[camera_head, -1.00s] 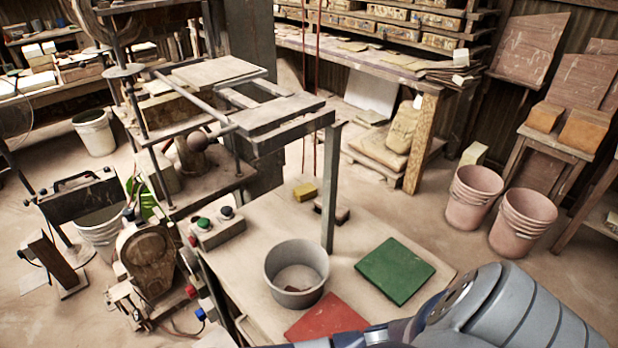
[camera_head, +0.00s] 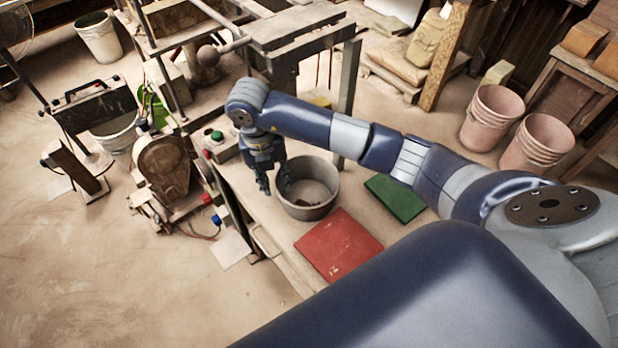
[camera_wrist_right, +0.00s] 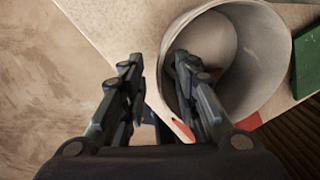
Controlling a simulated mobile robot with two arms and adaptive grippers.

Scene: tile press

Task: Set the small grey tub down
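The small grey tub (camera_head: 318,207) stands upright on the pale table (camera_head: 285,238), to the left of a green board and just behind a red one. My right gripper (camera_head: 274,190) points down at the tub's left side. In the right wrist view, the right gripper (camera_wrist_right: 158,62) is open. One finger is over the inside of the grey tub (camera_wrist_right: 255,45) and the other is outside, with the wall's rim between them. A gap shows between the fingers; I cannot tell whether either touches the wall. My left gripper is not in view.
A red board (camera_head: 335,250) and a green board (camera_head: 396,198) lie on the table. A metal press frame (camera_head: 348,85) rises behind the tub. A control box with a green button (camera_head: 217,135) sits to the left. Pink buckets (camera_head: 490,118) stand on the floor at right.

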